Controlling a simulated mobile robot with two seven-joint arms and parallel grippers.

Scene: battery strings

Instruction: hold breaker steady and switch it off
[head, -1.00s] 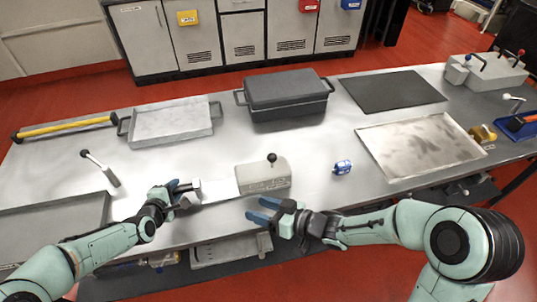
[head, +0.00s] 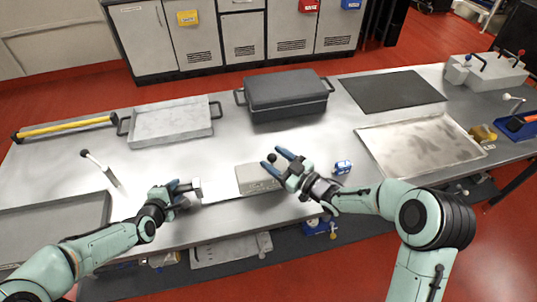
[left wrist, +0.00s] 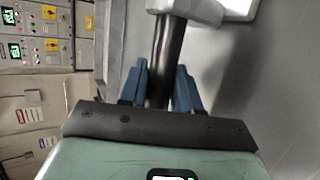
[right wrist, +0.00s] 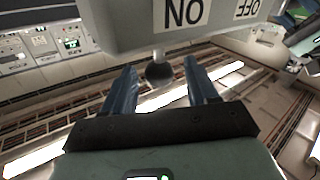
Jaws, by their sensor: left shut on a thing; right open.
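The breaker (head: 257,180) is a grey box near the table's front edge. Its lever ends in a black knob (head: 271,157). In the right wrist view the knob (right wrist: 158,73) hangs between the fingers with a gap on both sides, near an ON label (right wrist: 183,12) and an OFF label (right wrist: 247,8). My right gripper (head: 277,160) is open around the knob. My left gripper (head: 187,190) is shut on a dark bar (left wrist: 162,65) with a grey block (left wrist: 188,8) at its end, left of the breaker. I cannot tell how the bar joins the breaker.
A small blue object (head: 343,167) lies right of my right gripper. Behind are a dark lidded box (head: 287,95), a grey tray (head: 172,124) and a black mat (head: 392,91). A stained tray (head: 420,145) lies at right.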

